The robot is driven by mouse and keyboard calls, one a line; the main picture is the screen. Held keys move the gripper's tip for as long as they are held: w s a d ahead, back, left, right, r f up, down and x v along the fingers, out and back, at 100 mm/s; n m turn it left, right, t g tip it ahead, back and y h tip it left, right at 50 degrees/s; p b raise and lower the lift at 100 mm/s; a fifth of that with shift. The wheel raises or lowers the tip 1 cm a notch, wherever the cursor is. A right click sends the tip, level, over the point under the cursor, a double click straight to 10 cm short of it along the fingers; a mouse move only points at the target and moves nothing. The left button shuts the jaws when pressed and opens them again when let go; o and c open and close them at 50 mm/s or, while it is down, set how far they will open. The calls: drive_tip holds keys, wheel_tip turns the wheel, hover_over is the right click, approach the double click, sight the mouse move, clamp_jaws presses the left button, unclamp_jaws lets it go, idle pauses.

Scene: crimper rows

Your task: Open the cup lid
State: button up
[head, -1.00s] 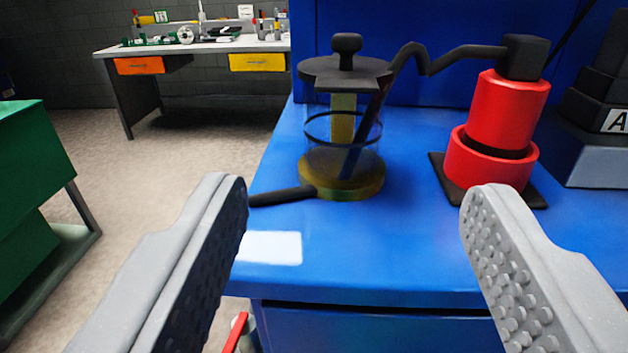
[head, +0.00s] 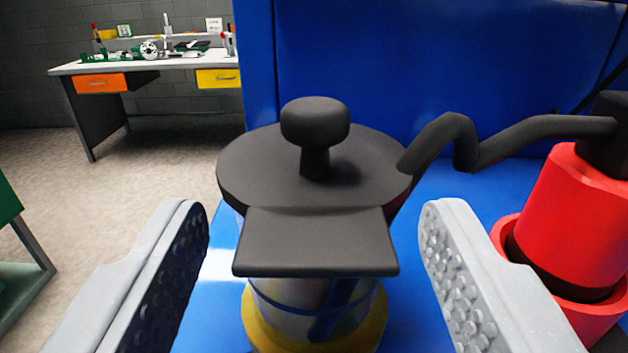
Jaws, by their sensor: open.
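The cup lid (head: 250,170) is a dark round disc with a knob (head: 315,122) on top and a flat tab (head: 315,243) jutting toward me. It sits on a clear glass cup (head: 300,295) with a yellow base (head: 262,330). The lid hides the cup's upper part. My gripper (head: 312,222) is open and empty. Its two grey, studded fingers stand left and right of the lid's tab, with a gap on each side.
A red cylinder device (head: 575,215) stands close to the right finger, with a bent dark arm (head: 480,150) reaching toward the lid. A blue panel (head: 400,80) rises behind. A workbench (head: 150,65) stands far left.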

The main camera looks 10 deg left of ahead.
drive_tip(key=shift+w, duration=0.3)
